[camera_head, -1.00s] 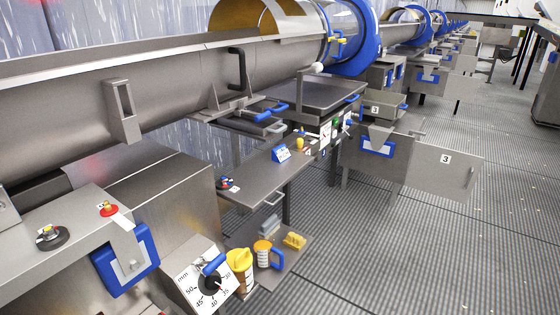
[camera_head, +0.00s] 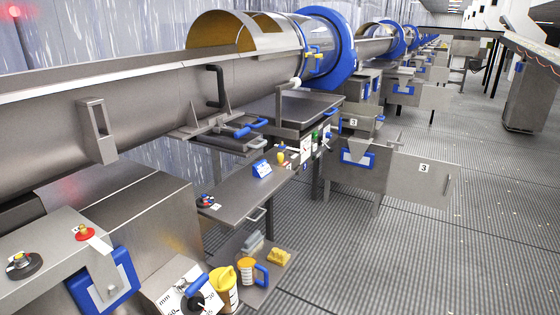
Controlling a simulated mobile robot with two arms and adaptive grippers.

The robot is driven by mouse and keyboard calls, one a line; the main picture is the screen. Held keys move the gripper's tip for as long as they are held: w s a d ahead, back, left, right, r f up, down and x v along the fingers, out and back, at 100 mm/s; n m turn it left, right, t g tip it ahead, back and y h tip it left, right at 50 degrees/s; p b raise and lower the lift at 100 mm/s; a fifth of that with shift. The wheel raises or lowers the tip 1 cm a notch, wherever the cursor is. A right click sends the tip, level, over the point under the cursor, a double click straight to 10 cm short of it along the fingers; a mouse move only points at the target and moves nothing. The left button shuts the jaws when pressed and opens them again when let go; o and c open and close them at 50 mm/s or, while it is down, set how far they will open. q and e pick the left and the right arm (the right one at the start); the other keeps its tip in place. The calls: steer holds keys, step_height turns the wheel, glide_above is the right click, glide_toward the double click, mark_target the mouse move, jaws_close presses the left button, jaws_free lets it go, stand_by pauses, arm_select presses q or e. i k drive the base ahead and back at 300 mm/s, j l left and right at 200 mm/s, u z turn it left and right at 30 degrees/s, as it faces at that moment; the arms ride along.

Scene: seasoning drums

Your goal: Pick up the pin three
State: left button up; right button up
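I cannot pick out for certain which thing is pin three. Signs with the number 3 show on a grey panel (camera_head: 424,168) at the right and on a smaller plate (camera_head: 353,121) near the drum. Small coloured parts stand on the steel shelf (camera_head: 235,192): a dark and red piece (camera_head: 207,201) at its left end and a yellow piece (camera_head: 281,156) at its far end. Neither gripper is in view.
A long steel drum (camera_head: 150,105) with a blue ring (camera_head: 340,45) runs into the distance. A red button (camera_head: 84,232) and black knob (camera_head: 19,264) sit at lower left. Yellow containers (camera_head: 223,290) stand below the shelf. The ribbed floor (camera_head: 400,260) at right is clear.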

mark_target(280, 156)
steer(key=i+l, duration=0.45)
steer(key=i, duration=0.15)
steer(key=i+l+z, duration=0.15)
steer(key=i+l, duration=0.35)
steer(key=i, duration=0.1)
